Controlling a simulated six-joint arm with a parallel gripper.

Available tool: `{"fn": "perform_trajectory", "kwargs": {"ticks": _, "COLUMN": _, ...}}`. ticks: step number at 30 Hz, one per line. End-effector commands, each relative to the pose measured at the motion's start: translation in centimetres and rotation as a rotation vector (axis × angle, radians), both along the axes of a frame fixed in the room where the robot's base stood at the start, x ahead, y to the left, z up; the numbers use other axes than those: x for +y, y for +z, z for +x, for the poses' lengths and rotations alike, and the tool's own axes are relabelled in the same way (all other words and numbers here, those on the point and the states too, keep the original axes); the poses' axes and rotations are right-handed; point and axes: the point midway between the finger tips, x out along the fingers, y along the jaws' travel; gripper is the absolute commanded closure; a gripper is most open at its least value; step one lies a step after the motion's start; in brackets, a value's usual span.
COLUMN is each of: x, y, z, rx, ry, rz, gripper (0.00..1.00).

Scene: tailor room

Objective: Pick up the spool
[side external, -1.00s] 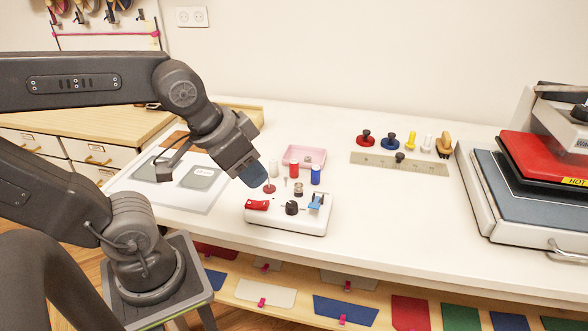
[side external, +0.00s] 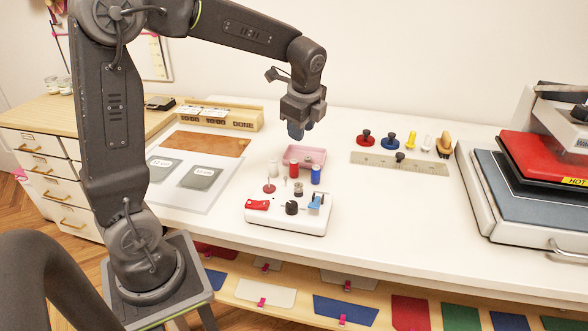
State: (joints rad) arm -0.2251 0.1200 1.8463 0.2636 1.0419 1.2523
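Three small spools stand between a pink tray (side external: 318,153) and a white winder-like device: a white spool (side external: 273,168), a red spool (side external: 294,169) and a blue spool (side external: 316,174). I cannot tell whether their bases touch the device. The white device (side external: 270,222) has a red switch, a black knob and a blue lever, with a small metallic bobbin-like piece (side external: 298,188) near its back. My gripper (side external: 299,132) points down above the tray and the red spool, apart from the spools. Its dark blue fingers overlap in this view, so their gap is unclear.
A heat press (side external: 480,215) stands at the far right. Left are a white sheet with grey pieces (side external: 204,176) and a wooden box (side external: 236,120). The tabletop right of the device is clear.

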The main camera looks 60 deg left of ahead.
Motion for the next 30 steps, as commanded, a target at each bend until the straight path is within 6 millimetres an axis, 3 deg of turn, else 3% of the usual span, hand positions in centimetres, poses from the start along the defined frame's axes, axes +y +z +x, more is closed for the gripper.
{"fn": "perform_trajectory", "kwargs": {"ticks": 3, "x": 2.7, "y": -2.4, "z": 2.2, "rx": 0.111, "ry": -0.148, "rz": 0.033, "gripper": 0.68}}
{"fn": "perform_trajectory", "kwargs": {"ticks": 9, "x": 4.8, "y": -4.4, "z": 3.6, "rx": 0.202, "ry": -0.284, "rz": 0.052, "gripper": 0.68}}
{"fn": "perform_trajectory", "kwargs": {"ticks": 14, "x": 5.5, "y": -6.2, "z": 3.7, "rx": 0.215, "ry": -0.299, "rz": 0.052, "gripper": 0.68}}
{"fn": "perform_trajectory", "kwargs": {"ticks": 24, "x": 7.2, "y": -11.8, "z": 3.5, "rx": 0.211, "ry": -0.297, "rz": 0.052, "gripper": 0.68}}
{"fn": "perform_trajectory", "kwargs": {"ticks": 30, "x": 7.6, "y": -13.0, "z": 3.4, "rx": 0.21, "ry": -0.297, "rz": 0.053, "gripper": 0.68}}
